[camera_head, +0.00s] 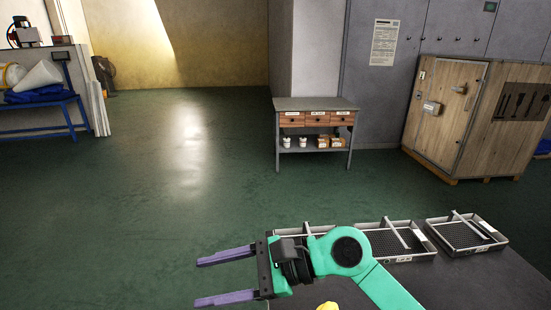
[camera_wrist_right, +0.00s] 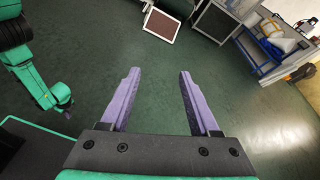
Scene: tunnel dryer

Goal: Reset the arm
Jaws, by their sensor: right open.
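My right gripper (camera_head: 199,281) reaches in from the lower right of the head view and points left over the green floor. Its two purple fingers are spread apart with nothing between them. In the right wrist view, the same gripper (camera_wrist_right: 160,72) shows open and empty above bare floor. Another teal arm of mine (camera_wrist_right: 30,70) is at the left of the wrist view; a small purple part shows at its end, too small to tell its jaw state.
A dark table (camera_head: 470,280) with several mesh trays (camera_head: 465,235) lies at the lower right, partly behind my right arm. A yellow item (camera_head: 327,306) shows at the bottom edge. A drawer bench (camera_head: 315,104) and wooden cabinet (camera_head: 450,115) stand farther back.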

